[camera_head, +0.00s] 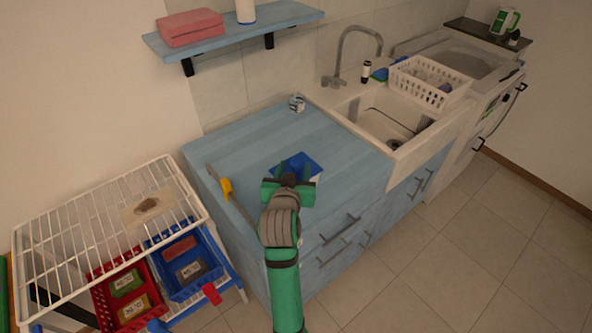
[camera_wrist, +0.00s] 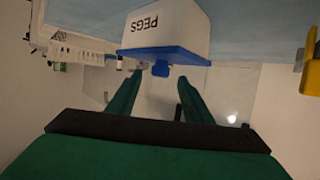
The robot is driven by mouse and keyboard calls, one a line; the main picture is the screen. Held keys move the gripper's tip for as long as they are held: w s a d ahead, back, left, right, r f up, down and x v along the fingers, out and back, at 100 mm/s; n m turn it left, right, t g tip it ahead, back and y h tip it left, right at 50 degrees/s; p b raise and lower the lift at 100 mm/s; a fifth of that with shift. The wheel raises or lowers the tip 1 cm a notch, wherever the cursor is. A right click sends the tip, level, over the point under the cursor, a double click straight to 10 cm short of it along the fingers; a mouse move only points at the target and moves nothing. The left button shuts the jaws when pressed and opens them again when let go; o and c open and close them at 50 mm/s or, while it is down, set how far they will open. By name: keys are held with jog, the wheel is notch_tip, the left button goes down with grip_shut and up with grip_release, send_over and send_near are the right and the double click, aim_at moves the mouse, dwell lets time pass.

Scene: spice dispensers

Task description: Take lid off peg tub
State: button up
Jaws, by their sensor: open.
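The peg tub (camera_wrist: 167,25) is a white box marked "PEGS", seen upside down in the wrist view. Its blue lid (camera_wrist: 165,54) is on it, with a small blue tab (camera_wrist: 175,71) at the near edge. In the head view the blue lid (camera_head: 311,163) shows on the blue countertop behind my gripper (camera_head: 292,174), which hides most of the tub. In the wrist view my gripper (camera_wrist: 157,84) is open and empty. Its two green fingers point toward the lid's tab edge, one to each side of the tab. I cannot tell whether they touch it.
A yellow-handled item (camera_head: 226,188) lies at the counter's left edge. A small tin (camera_head: 297,103) stands at the back by the wall. The sink (camera_head: 384,121) and a white dish rack (camera_head: 432,83) are to the right. A white wire rack (camera_head: 70,230) stands at left.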

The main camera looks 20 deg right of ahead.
jog(key=shift+x, duration=1.2)
jog(key=shift+s, duration=0.1)
jog(key=c, duration=1.2)
jog(key=shift+o, duration=0.2)
jog(key=shift+r, duration=0.1)
